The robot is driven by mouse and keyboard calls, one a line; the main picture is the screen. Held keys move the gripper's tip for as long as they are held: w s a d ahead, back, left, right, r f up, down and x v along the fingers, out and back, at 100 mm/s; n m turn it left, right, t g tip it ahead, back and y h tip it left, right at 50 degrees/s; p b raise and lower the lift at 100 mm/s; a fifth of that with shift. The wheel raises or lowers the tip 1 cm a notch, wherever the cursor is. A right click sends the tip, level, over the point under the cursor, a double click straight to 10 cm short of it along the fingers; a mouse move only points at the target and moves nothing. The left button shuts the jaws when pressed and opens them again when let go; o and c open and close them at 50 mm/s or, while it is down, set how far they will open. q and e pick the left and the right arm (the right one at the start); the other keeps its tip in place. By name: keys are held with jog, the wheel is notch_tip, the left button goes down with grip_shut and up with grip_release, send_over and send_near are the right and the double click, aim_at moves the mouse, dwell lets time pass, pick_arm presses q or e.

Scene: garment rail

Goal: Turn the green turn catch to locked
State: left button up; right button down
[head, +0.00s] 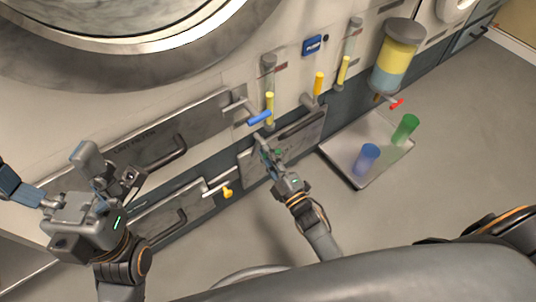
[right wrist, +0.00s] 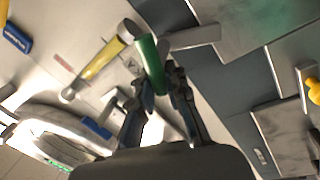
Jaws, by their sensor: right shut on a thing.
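The green turn catch has a green grip (right wrist: 150,62) and a grey bar in the right wrist view. The grip stands between my right gripper's fingers (right wrist: 160,90), which are shut on it. In the head view my right gripper (head: 271,160) is at the catch on the lower front of the machine, above a grey hatch panel (head: 250,170). The fingers hide most of the catch there, and only bits of green show. My left gripper (head: 55,180) is open and empty at the left, away from the catch.
A blue-handled catch (head: 260,118) is just above my right gripper. A yellow-handled catch (head: 227,192) is at lower left. A tray (head: 347,174) with a blue cup (head: 366,158) and a green cup (head: 405,129) lies on the floor at right.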

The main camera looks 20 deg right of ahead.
jog(key=shift+s+a+f+n+y+b, duration=0.15)
jog(key=shift+n+y+b, duration=0.1)
jog(key=shift+n, duration=0.65)
jog(key=shift+w+d+f+n+y+b, duration=0.1)
jog(key=shift+f+n+y+b, duration=0.1)
jog(key=shift+n, duration=0.7)
jog(key=shift+s+a+f+n+y+b, duration=0.1)
jog(key=shift+n+y+b, duration=0.15)
jog(key=shift+n, duration=0.65)
jog(key=c, duration=1.3)
grip_release()
jog(key=v, duration=1.2)
jog(key=shift+r, duration=0.1)
